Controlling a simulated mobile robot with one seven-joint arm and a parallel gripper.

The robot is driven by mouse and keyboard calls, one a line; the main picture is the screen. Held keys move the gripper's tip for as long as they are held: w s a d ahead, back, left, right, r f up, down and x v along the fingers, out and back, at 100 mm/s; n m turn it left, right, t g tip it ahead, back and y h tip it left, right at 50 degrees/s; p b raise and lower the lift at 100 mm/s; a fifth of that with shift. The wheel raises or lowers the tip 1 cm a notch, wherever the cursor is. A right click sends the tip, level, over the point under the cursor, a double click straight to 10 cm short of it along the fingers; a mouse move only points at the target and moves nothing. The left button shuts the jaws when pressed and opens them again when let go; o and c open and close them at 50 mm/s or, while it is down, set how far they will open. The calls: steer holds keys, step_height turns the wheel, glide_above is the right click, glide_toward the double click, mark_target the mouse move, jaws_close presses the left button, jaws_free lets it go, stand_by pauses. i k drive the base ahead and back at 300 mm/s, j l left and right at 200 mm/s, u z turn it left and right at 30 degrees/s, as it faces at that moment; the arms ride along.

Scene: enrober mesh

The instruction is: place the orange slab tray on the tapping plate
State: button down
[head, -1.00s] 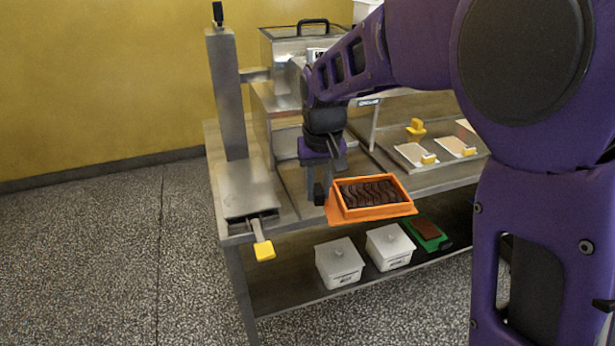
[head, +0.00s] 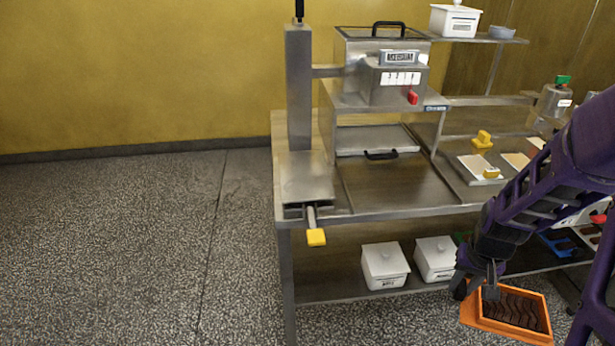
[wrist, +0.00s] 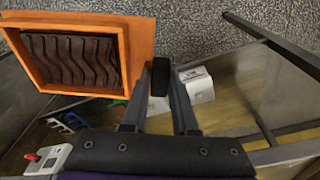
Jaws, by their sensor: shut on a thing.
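The orange slab tray (head: 512,331) holds dark wavy slabs and is at the lower right of the head view, in front of the bench and below its top. It also fills the upper left of the wrist view (wrist: 144,38). My gripper (head: 480,287) is shut on the tray's edge; in the wrist view the fingertips (wrist: 160,78) meet beside its orange flange. A flat steel plate (head: 305,178), which looks like the tapping plate, lies bare at the bench's left end, below a steel post. A yellow-ended lever (head: 315,236) sticks out from its front.
A steel machine (head: 385,75) with a red knob stands behind the bare bench top (head: 400,185). White lidded boxes (head: 385,265) stand on the lower shelf. Pale slabs and a yellow-handled tool (head: 482,142) lie to the right. The floor at left is clear.

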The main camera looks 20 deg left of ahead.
mark_target(305, 175)
steer(key=k+l+u, duration=0.1)
steer(key=u, duration=0.3)
steer(key=k+l+u, duration=0.15)
steer(key=l+u, duration=0.25)
steer(key=j, duration=0.1)
